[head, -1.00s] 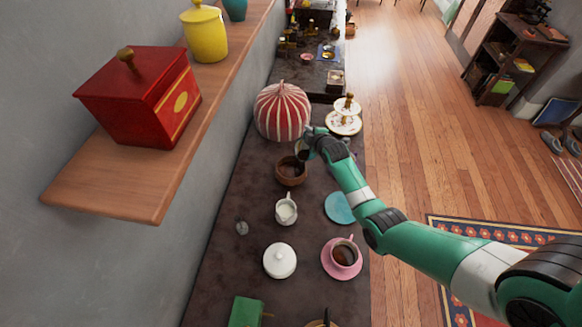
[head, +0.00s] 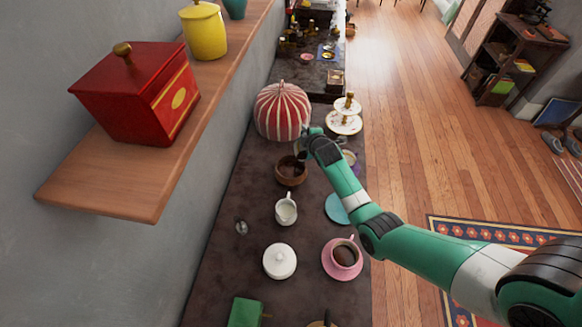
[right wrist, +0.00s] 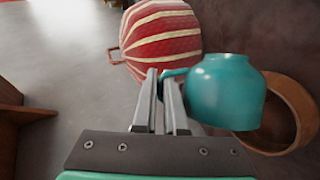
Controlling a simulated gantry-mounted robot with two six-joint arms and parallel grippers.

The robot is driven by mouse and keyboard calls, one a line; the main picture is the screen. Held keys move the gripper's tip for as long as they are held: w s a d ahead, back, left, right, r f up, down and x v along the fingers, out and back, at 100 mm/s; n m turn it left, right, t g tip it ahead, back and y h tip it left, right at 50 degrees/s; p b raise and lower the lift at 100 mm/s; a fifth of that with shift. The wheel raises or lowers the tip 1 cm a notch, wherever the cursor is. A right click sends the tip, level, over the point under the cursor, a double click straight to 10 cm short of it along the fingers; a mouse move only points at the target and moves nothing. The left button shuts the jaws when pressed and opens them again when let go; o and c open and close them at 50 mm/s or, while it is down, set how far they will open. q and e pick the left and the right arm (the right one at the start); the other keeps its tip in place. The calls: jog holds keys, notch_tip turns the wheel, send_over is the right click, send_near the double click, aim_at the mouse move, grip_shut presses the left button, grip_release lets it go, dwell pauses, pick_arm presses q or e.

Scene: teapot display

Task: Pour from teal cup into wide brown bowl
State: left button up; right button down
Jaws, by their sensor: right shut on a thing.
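In the right wrist view, the teal cup (right wrist: 222,92) hangs from my right gripper (right wrist: 166,78), whose fingers are shut on its handle. The cup looks tipped, and its inside is not visible. The wide brown bowl (right wrist: 303,108) lies beyond and partly behind the cup. In the head view, the bowl (head: 291,179) stands on the dark counter, with my right gripper (head: 302,153) just above its far side. The cup is mostly hidden there by the gripper. I cannot tell whether liquid is flowing. My left gripper is not in view.
A red-striped cozy (head: 282,108) stands behind the bowl, with a tiered stand (head: 344,124) to its right. A white creamer (head: 286,212), teal saucer (head: 338,209), lidded white pot (head: 280,262) and coffee cup on a pink saucer (head: 328,263) are nearer. A wooden shelf (head: 110,207) juts out at left.

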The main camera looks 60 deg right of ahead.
jog(key=shift+w+a+r+n+b, duration=0.3)
jog(key=shift+w+a+n, duration=0.1)
jog(key=shift+a, duration=0.25)
jog(key=shift+a+h, duration=0.1)
jog(key=shift+h, duration=0.2)
